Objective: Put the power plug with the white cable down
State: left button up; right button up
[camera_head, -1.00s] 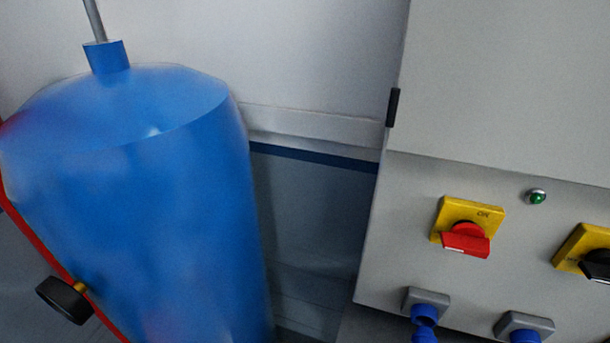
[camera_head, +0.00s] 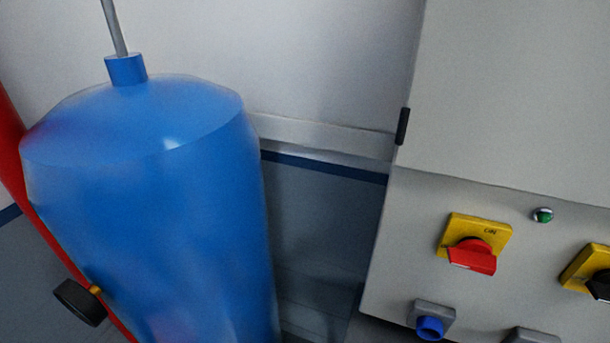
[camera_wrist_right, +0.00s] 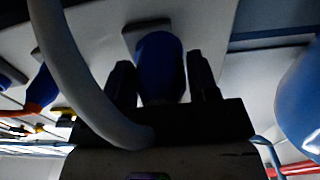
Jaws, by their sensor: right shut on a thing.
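In the right wrist view my right gripper (camera_wrist_right: 161,84) has its two dark fingers on either side of a blue plug (camera_wrist_right: 161,65) and is shut on it. A thick white cable (camera_wrist_right: 72,75) curves from the top left down to the gripper's base; where it joins the plug is hidden. The plug's far end is close to a grey socket (camera_wrist_right: 138,28) on the pale panel; I cannot tell whether it touches it. In the head view neither gripper shows.
The head view shows a grey cabinet (camera_head: 490,110) with a red-and-yellow switch (camera_head: 474,245), a green lamp (camera_head: 543,215) and a socket with blue inside (camera_head: 431,327). A large blue tank (camera_head: 155,210) stands at the left, beside a red pipe (camera_head: 12,150).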

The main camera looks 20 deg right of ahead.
jog(key=w+a+r+p, duration=0.1)
jog(key=w+r+p, duration=0.2)
jog(key=r+p, duration=0.5)
jog(key=w+a+r+n+y+p, duration=0.1)
jog(key=w+r+p, duration=0.3)
jog(key=r+p, duration=0.5)
jog(key=w+a+r+t+p, duration=0.1)
jog(key=w+a+r+p, duration=0.2)
jog(key=r+p, duration=0.5)
notch_tip(320, 180, up, 9)
jog(key=shift+w+a+f+y, duration=0.1)
jog(key=shift+w+a+y, duration=0.1)
jog(key=shift+y, duration=0.2)
jog(key=shift+n, duration=0.3)
